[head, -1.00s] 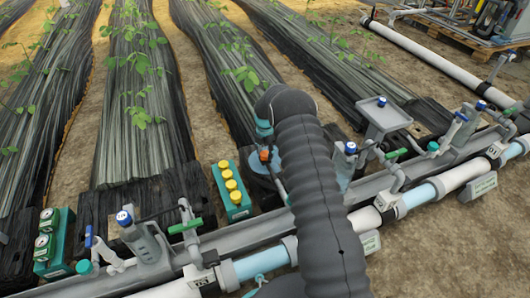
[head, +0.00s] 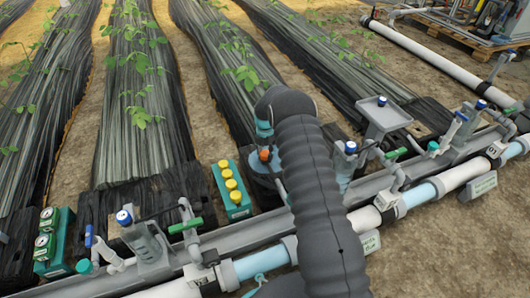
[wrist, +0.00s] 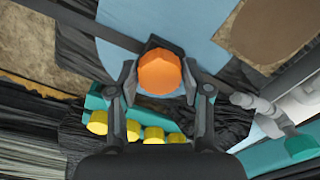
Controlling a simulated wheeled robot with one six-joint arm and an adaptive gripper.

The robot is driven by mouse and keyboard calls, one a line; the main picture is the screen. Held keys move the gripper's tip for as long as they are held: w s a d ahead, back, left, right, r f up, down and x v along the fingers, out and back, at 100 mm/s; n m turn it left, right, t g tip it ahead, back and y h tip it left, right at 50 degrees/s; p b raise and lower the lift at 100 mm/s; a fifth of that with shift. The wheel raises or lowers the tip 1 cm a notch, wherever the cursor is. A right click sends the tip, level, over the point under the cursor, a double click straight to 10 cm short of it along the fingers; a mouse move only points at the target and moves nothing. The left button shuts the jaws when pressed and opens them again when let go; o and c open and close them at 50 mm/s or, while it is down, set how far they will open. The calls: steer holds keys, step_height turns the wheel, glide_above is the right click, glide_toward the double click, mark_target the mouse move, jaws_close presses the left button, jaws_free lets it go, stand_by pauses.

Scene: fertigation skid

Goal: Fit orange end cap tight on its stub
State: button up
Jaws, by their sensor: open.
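The orange end cap (wrist: 160,72) shows from above in the wrist view, with a dark piece at its upper edge. In the head view it is a small orange spot (head: 264,155) by the light blue surface left of my arm. My gripper (wrist: 159,80) is open, with one finger on each side of the cap. I cannot tell whether the fingers touch it. The stub is hidden under the cap, so how far the cap is seated does not show. My arm hides most of the gripper in the head view.
A teal box with several yellow caps (head: 231,190) stands just left of the cap; it also shows in the wrist view (wrist: 150,132). A grey rail and white pipe (head: 460,175) with green-handled valves run along the front. Planted black-covered beds (head: 140,100) lie behind.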

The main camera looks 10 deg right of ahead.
steer(key=c, duration=0.5)
steer(key=shift+o, duration=0.2)
steer(key=shift+f+m, duration=0.1)
steer(key=shift+m, duration=1.6)
steer(key=shift+o, duration=1.2)
steer(key=c, duration=0.7)
steer(key=m, duration=0.5)
steer(key=shift+m, duration=0.3)
